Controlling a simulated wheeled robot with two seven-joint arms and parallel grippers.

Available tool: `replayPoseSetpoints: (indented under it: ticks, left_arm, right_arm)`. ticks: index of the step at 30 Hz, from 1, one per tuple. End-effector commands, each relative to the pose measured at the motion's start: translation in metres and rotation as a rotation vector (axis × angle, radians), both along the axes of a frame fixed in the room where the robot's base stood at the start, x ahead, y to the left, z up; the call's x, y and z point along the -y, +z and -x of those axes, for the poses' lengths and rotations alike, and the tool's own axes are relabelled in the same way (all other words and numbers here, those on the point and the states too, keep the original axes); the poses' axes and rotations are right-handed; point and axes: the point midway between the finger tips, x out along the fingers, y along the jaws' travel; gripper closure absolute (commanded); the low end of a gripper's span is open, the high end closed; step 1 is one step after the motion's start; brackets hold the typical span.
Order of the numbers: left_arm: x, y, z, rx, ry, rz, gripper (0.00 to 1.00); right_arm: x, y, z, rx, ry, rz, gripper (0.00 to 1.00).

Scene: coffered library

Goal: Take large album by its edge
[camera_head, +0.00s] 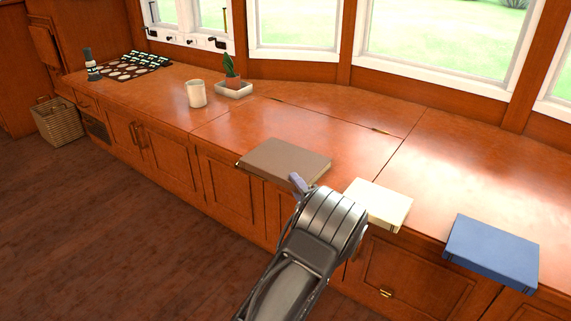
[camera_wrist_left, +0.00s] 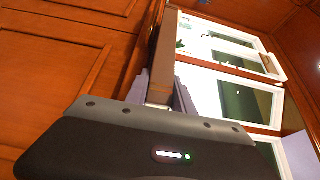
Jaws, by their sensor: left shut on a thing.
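The large album, a flat brown book (camera_head: 285,160), lies at the front edge of the wooden counter (camera_head: 330,120). Its near side reaches the counter's edge. My left gripper (camera_head: 299,184) comes up from below at the album's near right edge. In the left wrist view the album (camera_wrist_left: 160,55) shows edge-on as a brown slab between the two fingers of my left gripper (camera_wrist_left: 160,92). The fingers are shut on this edge. My wrist hides part of the counter front in the head view. My right gripper is in neither view.
A cream book (camera_head: 380,203) lies close to the right of my left wrist, and a blue book (camera_head: 491,250) lies farther right. The counter behind the album is clear.

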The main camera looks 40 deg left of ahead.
Motion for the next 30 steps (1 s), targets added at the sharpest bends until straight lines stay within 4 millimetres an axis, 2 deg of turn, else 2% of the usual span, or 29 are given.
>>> replayPoseSetpoints:
  ticks: [22, 30]
  left_arm:
    - [0.0002, -0.001, 0.0002, -0.001, 0.0, 0.002, 1.0]
    - [-0.0003, 0.0046, -0.0005, 0.005, 0.0, -0.004, 1.0]
  right_arm:
    - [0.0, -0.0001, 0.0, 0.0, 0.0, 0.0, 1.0]
    - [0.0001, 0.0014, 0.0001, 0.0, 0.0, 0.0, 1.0]
